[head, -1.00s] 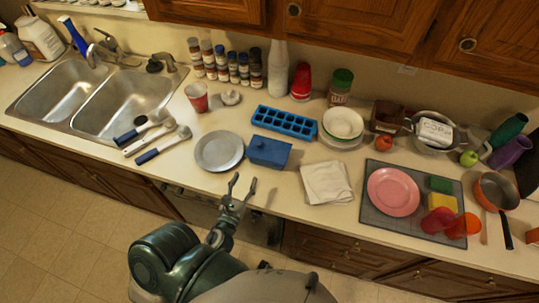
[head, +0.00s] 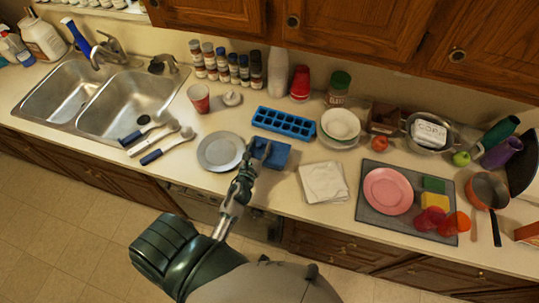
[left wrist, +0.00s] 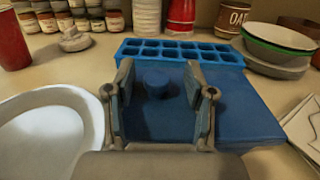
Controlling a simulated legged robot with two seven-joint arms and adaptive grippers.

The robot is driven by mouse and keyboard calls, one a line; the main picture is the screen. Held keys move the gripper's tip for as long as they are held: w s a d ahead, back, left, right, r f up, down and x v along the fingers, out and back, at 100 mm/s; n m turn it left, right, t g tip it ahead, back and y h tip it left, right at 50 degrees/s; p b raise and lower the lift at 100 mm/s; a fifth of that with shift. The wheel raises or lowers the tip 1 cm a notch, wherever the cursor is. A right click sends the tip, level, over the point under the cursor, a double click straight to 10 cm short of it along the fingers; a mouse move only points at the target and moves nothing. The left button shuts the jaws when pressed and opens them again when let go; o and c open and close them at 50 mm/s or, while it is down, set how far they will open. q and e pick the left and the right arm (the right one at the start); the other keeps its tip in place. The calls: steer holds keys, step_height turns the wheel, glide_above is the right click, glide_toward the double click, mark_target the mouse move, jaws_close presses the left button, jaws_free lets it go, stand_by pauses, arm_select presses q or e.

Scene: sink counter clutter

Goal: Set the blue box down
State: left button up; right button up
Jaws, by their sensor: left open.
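The blue box (head: 279,153) sits on the counter between the grey plate and the white napkins, just in front of the blue ice cube tray. It also shows in the left wrist view (left wrist: 245,110), with a round knob on its top. My left gripper (head: 260,150) is at the box; in the left wrist view its fingers (left wrist: 158,90) are apart, one on each side of the knob. I cannot tell whether the fingers touch it. My right gripper is not in view.
The grey plate (head: 220,151) is close on the left and the ice cube tray (head: 284,123) close behind. Folded white napkins (head: 323,182) lie to the right. A dark mat (head: 372,211) with a pink plate is farther right. Spoons and brushes (head: 165,142) lie by the sink.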

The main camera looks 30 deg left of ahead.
arm_select(q)
steer(key=shift+w+a+f, duration=0.1)
steer(key=shift+a, duration=0.05)
steer(key=shift+c, duration=0.5)
steer(key=shift+a, duration=0.1)
jaws_close()
steer(key=shift+r, duration=0.2)
